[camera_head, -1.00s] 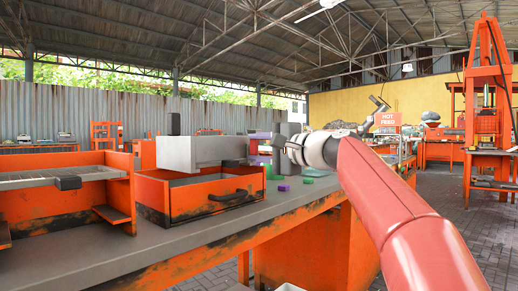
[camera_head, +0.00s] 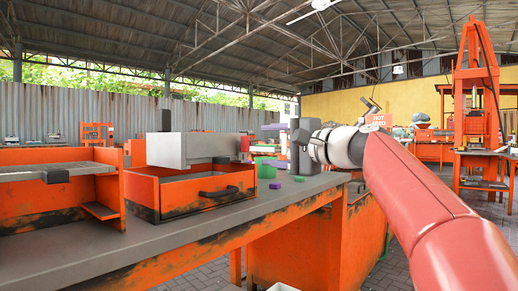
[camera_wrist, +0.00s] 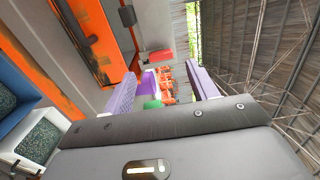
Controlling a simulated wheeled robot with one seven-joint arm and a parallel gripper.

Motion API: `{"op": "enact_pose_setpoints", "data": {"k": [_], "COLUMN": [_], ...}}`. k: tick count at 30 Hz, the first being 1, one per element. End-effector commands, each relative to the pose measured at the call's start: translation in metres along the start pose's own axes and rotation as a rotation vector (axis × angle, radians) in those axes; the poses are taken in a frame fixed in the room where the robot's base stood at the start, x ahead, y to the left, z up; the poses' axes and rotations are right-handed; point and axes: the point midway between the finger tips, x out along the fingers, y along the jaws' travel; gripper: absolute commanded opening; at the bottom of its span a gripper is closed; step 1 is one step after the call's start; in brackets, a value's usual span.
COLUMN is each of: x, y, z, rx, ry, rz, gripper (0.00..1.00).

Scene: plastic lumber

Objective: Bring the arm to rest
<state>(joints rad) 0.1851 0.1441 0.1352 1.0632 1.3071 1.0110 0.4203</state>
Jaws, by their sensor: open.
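My gripper (camera_head: 268,146) is at the far part of the grey workbench (camera_head: 130,248), pointing left in the head view. My red arm reaches to it from the lower right. Its two lavender fingers stand apart with nothing held in the wrist view (camera_wrist: 162,74). Beyond and between them, purple and green things (camera_wrist: 152,104) show, partly hidden by the fingers. In the head view, the gripper is above the bench top, beside a green container (camera_head: 265,168).
A purple block (camera_head: 275,186) and a green block (camera_head: 299,179) lie on the bench. An orange shelf unit (camera_head: 60,210) stands left.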

Motion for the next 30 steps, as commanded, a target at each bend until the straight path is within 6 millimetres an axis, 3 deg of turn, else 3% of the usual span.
{"op": "enact_pose_setpoints", "data": {"k": [4, 20, 23, 25, 30], "x": [-0.011, -0.013, -0.020, -0.031, -0.087], "y": [0.000, 0.003, 0.020, 0.042, 0.115], "z": [0.000, 0.006, 0.019, 0.034, 0.074], "rx": [0.000, -0.019, -0.071, -0.132, -0.323], "ry": [0.001, 0.010, 0.038, 0.063, 0.095], "rz": [0.000, 0.034, 0.138, 0.251, 0.582], "gripper": [0.58, 0.58, 0.58, 0.58, 0.58]}}
